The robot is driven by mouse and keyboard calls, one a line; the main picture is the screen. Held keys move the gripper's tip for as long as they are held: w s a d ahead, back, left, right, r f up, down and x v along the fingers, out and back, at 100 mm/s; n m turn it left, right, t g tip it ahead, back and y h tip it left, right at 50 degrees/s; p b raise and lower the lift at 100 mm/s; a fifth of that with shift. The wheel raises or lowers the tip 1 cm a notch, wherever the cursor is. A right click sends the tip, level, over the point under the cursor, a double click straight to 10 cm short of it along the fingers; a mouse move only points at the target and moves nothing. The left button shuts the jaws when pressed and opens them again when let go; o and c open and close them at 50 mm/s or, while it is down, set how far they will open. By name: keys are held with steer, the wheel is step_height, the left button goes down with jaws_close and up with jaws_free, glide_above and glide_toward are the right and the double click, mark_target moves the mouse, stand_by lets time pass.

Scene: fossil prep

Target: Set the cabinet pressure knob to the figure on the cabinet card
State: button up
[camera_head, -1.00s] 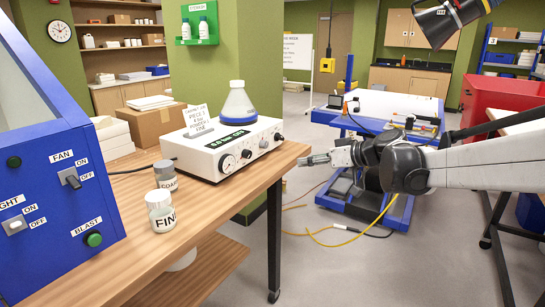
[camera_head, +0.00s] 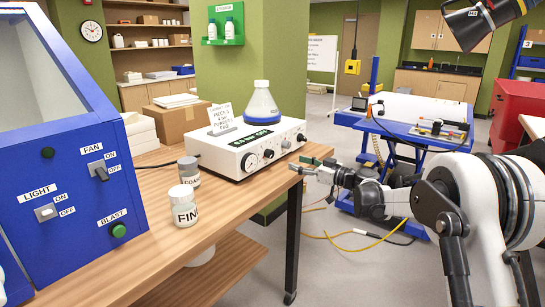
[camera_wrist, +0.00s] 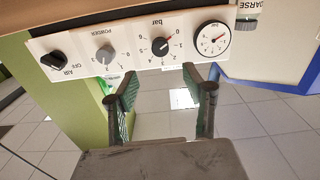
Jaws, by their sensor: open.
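The pressure knob (camera_wrist: 160,46) is a small black dial on the white control unit (camera_head: 235,160), under a "bar" scale in the wrist view. Its red mark lies near the 0 end. A round gauge (camera_wrist: 211,39) sits beside it. The card (camera_head: 221,117) stands on the unit; I make out "PIECE 1" and "FINE", but the pressure figure is too small to read. My gripper (camera_head: 308,167) is at the unit's right front in the head view, empty. In the wrist view my gripper (camera_wrist: 164,75) is open, its fingers apart below the knob, not visibly touching it.
A grey powder knob (camera_wrist: 105,54) and a black air knob (camera_wrist: 54,61) share the panel. Two jars, coarse (camera_head: 188,170) and fine (camera_head: 184,206), stand on the wooden bench (camera_head: 150,245). The blue cabinet (camera_head: 75,190) is at left. A flask (camera_head: 261,103) tops the unit.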

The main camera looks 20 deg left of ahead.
mark_target(272, 155)
steer(key=b+x, duration=0.1)
steer(key=x, duration=1.1)
steer(key=c, duration=1.1)
steer(key=shift+c, duration=0.2)
